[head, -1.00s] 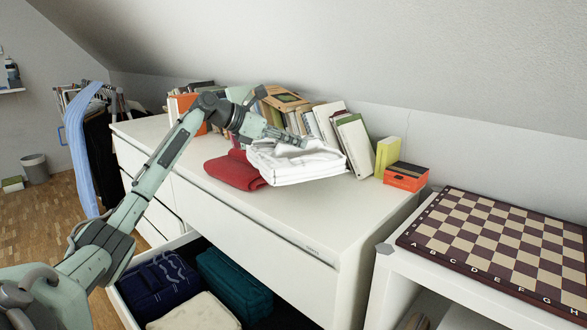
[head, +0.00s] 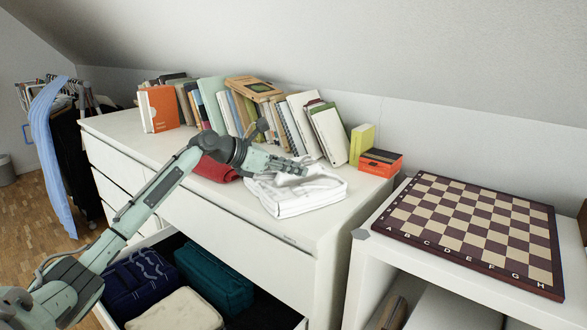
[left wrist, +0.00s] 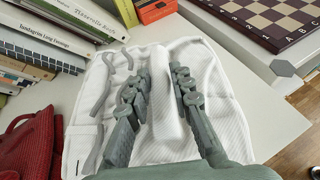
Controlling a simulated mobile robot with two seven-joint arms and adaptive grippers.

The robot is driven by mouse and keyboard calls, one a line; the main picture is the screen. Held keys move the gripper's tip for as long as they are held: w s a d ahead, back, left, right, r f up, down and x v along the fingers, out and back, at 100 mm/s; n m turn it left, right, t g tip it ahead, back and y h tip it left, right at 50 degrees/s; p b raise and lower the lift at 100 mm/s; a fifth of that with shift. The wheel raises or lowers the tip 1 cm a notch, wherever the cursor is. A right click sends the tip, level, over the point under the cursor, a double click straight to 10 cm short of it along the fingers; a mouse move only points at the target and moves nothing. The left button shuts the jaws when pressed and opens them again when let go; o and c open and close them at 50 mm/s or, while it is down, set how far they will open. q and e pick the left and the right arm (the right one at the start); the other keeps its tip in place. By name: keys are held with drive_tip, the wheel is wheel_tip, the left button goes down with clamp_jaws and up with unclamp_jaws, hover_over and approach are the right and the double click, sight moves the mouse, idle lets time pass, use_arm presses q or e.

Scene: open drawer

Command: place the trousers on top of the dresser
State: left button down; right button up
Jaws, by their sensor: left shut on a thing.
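The white folded trousers (head: 310,192) are at the top of the white dresser (head: 160,150), near its right end and front edge. They look as if they rest on the top or just above it. My left gripper (head: 298,168) is over them. In the left wrist view the gripper (left wrist: 157,95) has a raised ridge of the white cloth (left wrist: 210,85) pinched between its fingers. My right gripper is in neither view.
A red folded garment (head: 215,169) lies left of the trousers. A row of books (head: 240,105) stands behind, with an orange box (head: 381,162) at the right. The drawer (head: 290,315) below is open with folded clothes. A chessboard (head: 480,225) lies on the shelf to the right.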

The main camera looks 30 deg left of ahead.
use_arm(q)
drive_tip(key=c, duration=1.6)
unclamp_jaws()
drive_tip(key=shift+o, duration=1.3)
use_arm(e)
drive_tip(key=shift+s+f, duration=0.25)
use_arm(q)
drive_tip(key=shift+s+r, duration=0.1)
drive_tip(key=shift+s+a+r, duration=0.1)
drive_tip(key=shift+s+a, duration=0.05)
drive_tip(key=shift+s, duration=0.1)
drive_tip(key=v, duration=1.1)
drive_tip(key=shift+b, duration=0.35)
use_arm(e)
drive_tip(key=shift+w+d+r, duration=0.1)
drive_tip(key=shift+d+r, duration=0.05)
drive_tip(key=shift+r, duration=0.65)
